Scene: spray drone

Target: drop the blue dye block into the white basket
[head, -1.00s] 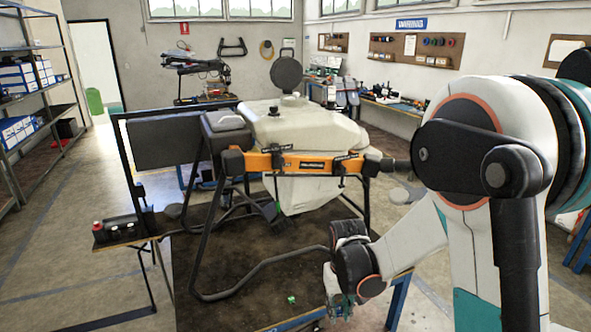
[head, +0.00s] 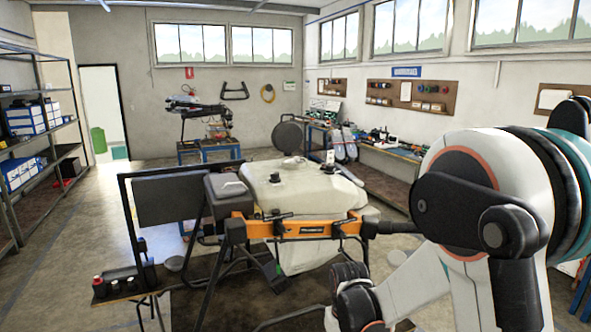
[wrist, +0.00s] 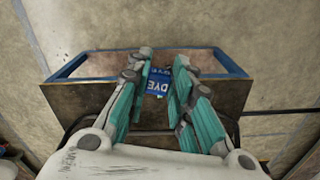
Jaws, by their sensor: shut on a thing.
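In the wrist view my gripper (wrist: 162,62) has its teal-padded fingers on both sides of the blue dye block (wrist: 157,79). The block shows white "DYE" lettering, and the gripper is shut on it. Part of the block is hidden by the fingers. In the head view my fingers are below the picture's lower edge; only the dark wrist and white arm links show at the lower right. No white basket can be made out in either current view.
Shelving (head: 40,140) lines the left wall. Open floor shows between shelving and drone.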

